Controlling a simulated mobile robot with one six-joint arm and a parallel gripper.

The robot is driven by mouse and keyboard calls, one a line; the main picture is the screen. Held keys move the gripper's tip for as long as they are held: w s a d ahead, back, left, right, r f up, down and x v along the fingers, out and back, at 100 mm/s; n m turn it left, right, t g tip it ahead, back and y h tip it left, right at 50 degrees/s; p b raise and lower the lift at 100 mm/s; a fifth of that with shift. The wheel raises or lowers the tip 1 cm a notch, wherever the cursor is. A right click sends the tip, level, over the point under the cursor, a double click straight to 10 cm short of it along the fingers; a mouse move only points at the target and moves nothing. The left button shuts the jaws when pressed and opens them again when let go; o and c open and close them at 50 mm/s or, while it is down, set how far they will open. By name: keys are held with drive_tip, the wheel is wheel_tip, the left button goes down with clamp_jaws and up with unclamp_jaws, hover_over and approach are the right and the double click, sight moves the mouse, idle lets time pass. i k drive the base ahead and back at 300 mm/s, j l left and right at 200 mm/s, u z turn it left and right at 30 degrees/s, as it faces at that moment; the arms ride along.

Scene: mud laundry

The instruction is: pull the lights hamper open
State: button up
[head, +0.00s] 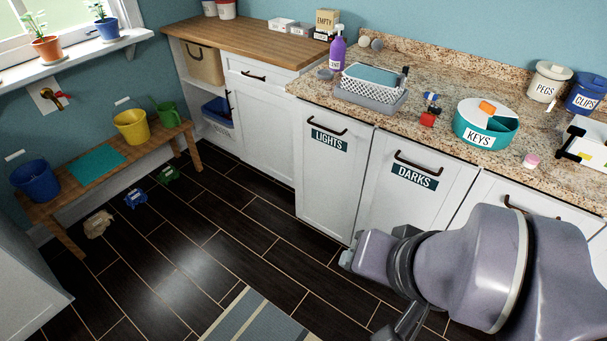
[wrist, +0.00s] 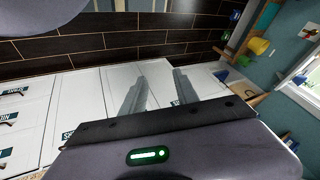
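The lights hamper (head: 333,180) is a white pull-out front under the granite counter in the head view. It looks shut, flush with its neighbours. Its dark bar handle (head: 327,126) sits near the top, above a "LIGHTS" label (head: 329,140). My gripper (wrist: 164,68) is open in the wrist view, its two grey fingers apart with nothing seen between them. White cabinet fronts lie beyond the fingers. In the head view my arm is at the lower right, low in front of the cabinets and apart from the handle; the fingers are only partly clear there.
The darks hamper (head: 405,195) is just right of the lights hamper, with its own handle. A basket (head: 374,82), a purple bottle (head: 337,52) and a keys bowl (head: 485,124) stand on the counter. A striped rug (head: 250,318) lies on open dark floor. A bench (head: 110,165) stands left.

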sight(332, 148)
drive_tip(key=i+j, duration=0.15)
drive_tip(key=i, duration=0.45)
drive_tip(key=i+j, duration=0.1)
drive_tip(key=i, duration=0.5)
drive_tip(key=z, duration=0.05)
